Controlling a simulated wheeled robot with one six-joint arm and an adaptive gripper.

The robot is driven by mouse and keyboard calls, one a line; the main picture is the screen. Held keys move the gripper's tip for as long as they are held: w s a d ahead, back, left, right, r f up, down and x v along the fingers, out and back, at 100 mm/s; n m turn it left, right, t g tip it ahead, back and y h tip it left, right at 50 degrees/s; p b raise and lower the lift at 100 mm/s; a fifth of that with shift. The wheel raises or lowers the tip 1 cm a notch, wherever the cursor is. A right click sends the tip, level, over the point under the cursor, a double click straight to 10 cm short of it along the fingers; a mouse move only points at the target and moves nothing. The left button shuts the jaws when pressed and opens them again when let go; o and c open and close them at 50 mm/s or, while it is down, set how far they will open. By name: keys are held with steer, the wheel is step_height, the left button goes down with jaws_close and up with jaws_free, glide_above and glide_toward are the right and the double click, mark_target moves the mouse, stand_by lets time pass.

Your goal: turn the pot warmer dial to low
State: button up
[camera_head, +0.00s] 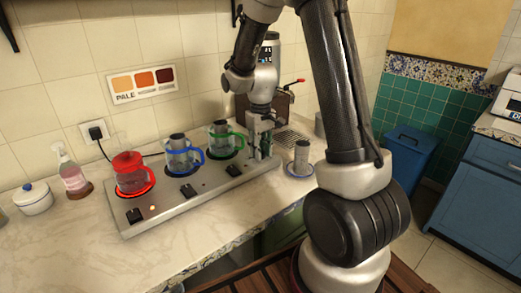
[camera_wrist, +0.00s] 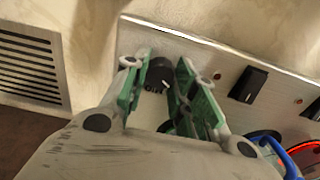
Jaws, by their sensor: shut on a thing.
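The pot warmer (camera_head: 165,208) is a long grey metal unit on the counter in the head view. It holds a red pot (camera_head: 131,178), a blue-handled pot (camera_head: 181,158) and a green-handled pot (camera_head: 222,142) in a row. My gripper (camera_head: 263,153) points down at the warmer's right end. In the wrist view my gripper's green-padded fingers (camera_wrist: 161,72) stand on both sides of a round black dial (camera_wrist: 160,71) and are shut on it.
Black rocker switches (camera_head: 188,190) line the warmer's front. A metal cup on a saucer (camera_head: 301,176) stands just right of the warmer, and a drip grate (camera_head: 291,140) lies behind. A soap bottle (camera_head: 73,178) and white jar (camera_head: 33,199) stand left. The front left counter is clear.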

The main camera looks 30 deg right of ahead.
stand_by(0.3)
steer(key=o, duration=1.1)
steer(key=shift+c, duration=0.2)
step_height(320, 180, up, 12)
steer(key=s+r+m+t, duration=0.1)
steer(key=s+r, duration=0.3)
steer(key=s, duration=0.7)
steer(key=s+r+m+t, duration=0.1)
steer(key=s+r+t, duration=0.2)
steer(key=s, duration=0.9)
steer(key=shift+s+d+r, duration=0.3)
steer(key=shift+d+r, duration=0.1)
steer(key=shift+r, duration=0.25)
